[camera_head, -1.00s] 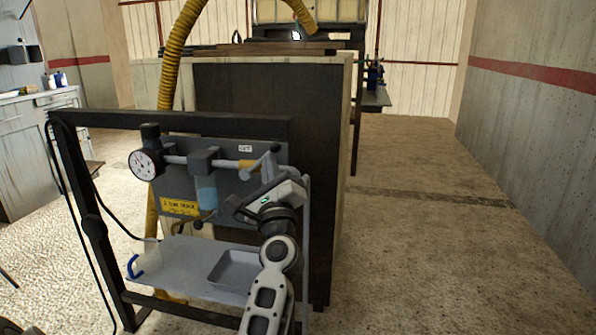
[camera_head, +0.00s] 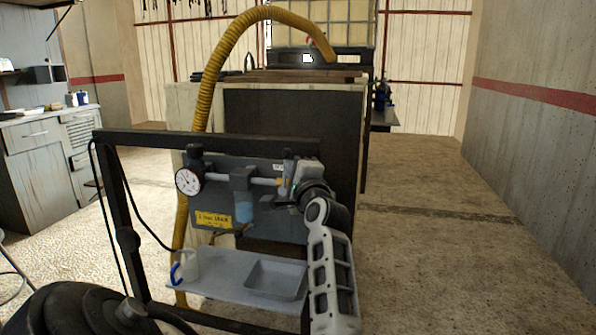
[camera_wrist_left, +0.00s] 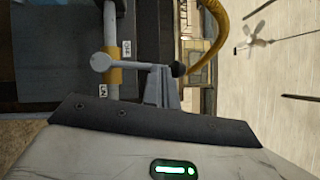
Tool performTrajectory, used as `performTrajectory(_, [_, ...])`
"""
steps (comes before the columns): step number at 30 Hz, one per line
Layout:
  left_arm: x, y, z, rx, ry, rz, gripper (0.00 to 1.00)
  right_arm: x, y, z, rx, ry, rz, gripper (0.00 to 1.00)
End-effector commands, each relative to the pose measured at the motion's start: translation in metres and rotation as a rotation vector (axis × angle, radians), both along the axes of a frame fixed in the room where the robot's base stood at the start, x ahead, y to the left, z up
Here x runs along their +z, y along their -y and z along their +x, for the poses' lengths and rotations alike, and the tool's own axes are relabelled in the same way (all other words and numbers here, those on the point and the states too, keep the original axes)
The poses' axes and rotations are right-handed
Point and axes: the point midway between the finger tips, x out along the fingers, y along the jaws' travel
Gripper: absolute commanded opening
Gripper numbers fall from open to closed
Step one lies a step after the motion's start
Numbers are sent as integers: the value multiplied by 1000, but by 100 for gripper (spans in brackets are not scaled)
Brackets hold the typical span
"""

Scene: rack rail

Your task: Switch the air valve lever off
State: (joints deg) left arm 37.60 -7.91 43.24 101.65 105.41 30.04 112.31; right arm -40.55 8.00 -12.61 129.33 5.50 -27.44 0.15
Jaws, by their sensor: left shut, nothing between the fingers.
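The air valve lever (camera_wrist_left: 140,67) is a grey bar with a round hub end and a dark knob, beside a yellow band on the pipe. In the wrist view it crosses the pipe at about a right angle. An OFF label (camera_wrist_left: 127,50) and an ON label (camera_wrist_left: 103,90) sit beside it. In the head view the lever (camera_head: 287,164) stands roughly upright. My left gripper (camera_wrist_left: 163,82) is shut and empty, its fingertips right beside the lever near the knob; whether they touch it I cannot tell. In the head view my left gripper (camera_head: 298,174) partly hides the valve.
The panel carries a gauge (camera_head: 188,181), a blue-bowled filter (camera_head: 244,208) and a yellow sign (camera_head: 213,219). A grey shelf (camera_head: 222,275) with a shallow tray (camera_head: 276,280) is below. A dark frame (camera_head: 122,200) surrounds it. The floor at right is clear.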

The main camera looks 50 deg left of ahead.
Motion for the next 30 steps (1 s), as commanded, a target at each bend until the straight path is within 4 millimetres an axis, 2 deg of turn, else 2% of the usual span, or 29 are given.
performTrajectory(23, [5,1,2,-12,3,9,0,-2,1,-2,-1,-5,-1,36])
performTrajectory(26, [2,9,0,-12,4,9,0,-5,1,-2,0,-5,-2,36])
performTrajectory(30, [-5,32,-8,-12,4,5,0,-12,1,-2,0,1,-3,36])
